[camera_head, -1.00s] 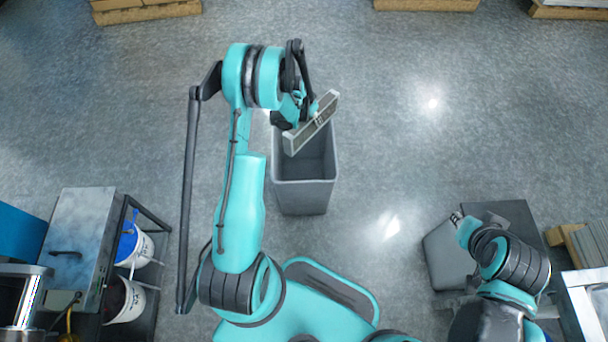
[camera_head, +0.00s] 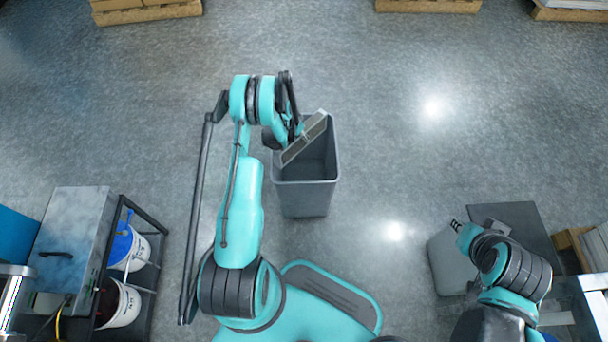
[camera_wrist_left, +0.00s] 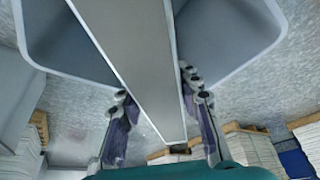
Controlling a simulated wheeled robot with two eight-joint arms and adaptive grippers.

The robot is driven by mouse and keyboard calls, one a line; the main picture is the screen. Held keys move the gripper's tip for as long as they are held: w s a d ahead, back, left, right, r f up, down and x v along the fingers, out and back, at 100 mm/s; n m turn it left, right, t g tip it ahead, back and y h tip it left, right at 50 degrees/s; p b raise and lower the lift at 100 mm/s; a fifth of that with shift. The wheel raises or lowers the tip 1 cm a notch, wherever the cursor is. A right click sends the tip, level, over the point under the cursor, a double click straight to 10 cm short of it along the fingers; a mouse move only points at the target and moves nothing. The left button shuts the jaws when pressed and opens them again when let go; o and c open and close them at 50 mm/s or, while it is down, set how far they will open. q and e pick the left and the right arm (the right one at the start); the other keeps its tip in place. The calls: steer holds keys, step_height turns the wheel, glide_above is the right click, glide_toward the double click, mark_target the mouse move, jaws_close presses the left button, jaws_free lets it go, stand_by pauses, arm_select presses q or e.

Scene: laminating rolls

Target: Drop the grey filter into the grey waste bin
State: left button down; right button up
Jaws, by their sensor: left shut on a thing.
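The grey filter (camera_head: 306,139) is a flat framed panel, held tilted over the mouth of the grey waste bin (camera_head: 305,198). My left gripper (camera_head: 296,130) is shut on the filter, at the left side of the bin's opening. In the left wrist view the filter (camera_wrist_left: 140,60) runs between the two fingers, with the bin's rim (camera_wrist_left: 58,70) showing on both sides beyond it. How far the filter's lower end reaches into the bin is unclear. My right gripper (camera_head: 459,225) is far off at the lower right; its fingers are too small to read.
A bench with a metal box (camera_head: 72,235) and white buckets (camera_head: 122,303) stands at the lower left. A grey container (camera_head: 450,262) is near my right arm. Pallets (camera_head: 147,12) line the far edge. The floor around the bin is clear.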

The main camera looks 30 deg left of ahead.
arm_select(q)
steer(key=shift+f, duration=0.3)
steer(key=c, duration=1)
jaws_free()
steer(key=shift+r, duration=0.1)
steer(key=v, duration=1.1)
steer(key=shift+s+r, duration=0.25)
steer(key=shift+a+r, duration=0.1)
steer(key=shift+r, duration=0.05)
